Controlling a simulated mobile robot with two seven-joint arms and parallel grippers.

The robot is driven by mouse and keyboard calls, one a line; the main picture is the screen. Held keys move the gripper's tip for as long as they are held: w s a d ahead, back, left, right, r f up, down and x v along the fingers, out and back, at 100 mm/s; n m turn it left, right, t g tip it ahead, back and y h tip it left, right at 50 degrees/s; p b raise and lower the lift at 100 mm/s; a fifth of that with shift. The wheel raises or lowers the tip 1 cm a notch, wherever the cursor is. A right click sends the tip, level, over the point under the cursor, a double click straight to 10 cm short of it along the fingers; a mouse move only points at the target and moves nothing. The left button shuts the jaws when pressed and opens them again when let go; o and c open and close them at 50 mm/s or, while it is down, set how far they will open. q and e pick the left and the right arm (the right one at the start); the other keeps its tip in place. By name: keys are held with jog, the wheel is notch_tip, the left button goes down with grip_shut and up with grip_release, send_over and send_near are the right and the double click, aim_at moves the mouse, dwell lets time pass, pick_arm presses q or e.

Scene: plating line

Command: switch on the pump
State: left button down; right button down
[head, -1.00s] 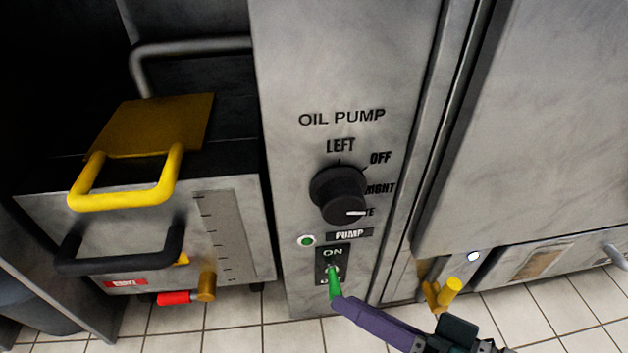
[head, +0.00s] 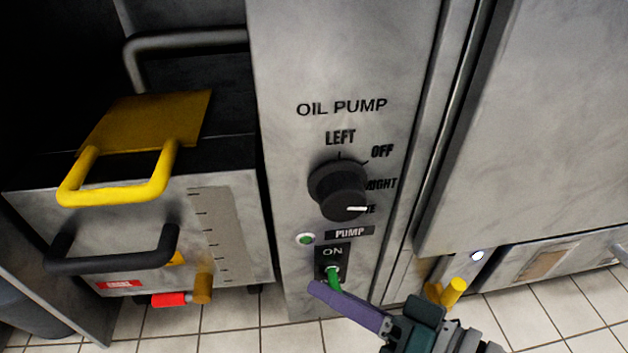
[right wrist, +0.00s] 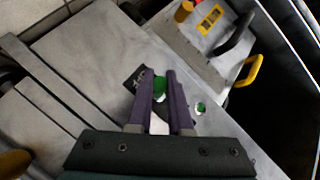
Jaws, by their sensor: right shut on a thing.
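The green pump switch lever (head: 334,279) sits on a dark plate (head: 322,262) marked ON at its top, low on the grey oil pump panel. The lever slants downward; the plate's lower marking is hidden. My right gripper (head: 328,293) is at the lever from below right, its purple finger crossing the lower plate. In the right wrist view the purple fingers (right wrist: 160,82) are shut on the green lever (right wrist: 160,88). A small round green lamp (head: 306,239) is at upper left of the plate, beside the PUMP label (head: 349,232). My left gripper is not in view.
A black dial (head: 337,189) is above the switch, its white mark toward the lower right. At left is a steel unit with yellow (head: 117,190) and black (head: 112,255) handles and a red-gripped valve (head: 170,299). A yellow valve handle (head: 453,291) is right of the panel.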

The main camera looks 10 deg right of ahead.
dwell(0.3)
jog(key=shift+r+m+g+p, duration=0.3)
jog(key=shift+r+g+p, duration=0.1)
jog(key=shift+p, duration=0.55)
jog(key=r+m+g+h+p, duration=0.1)
jog(key=p, duration=0.1)
jog(key=shift+g+p, duration=0.3)
jog(key=shift+p, duration=0.05)
jog(key=g+p, duration=0.1)
jog(key=m+g+p, duration=0.1)
jog(key=shift+r+h+p, duration=0.25)
jog(key=shift+h+p, duration=0.05)
jog(key=shift+r+m+g+p, duration=0.1)
jog(key=shift+m+g+p, duration=0.3)
jog(key=shift+g, duration=0.1)
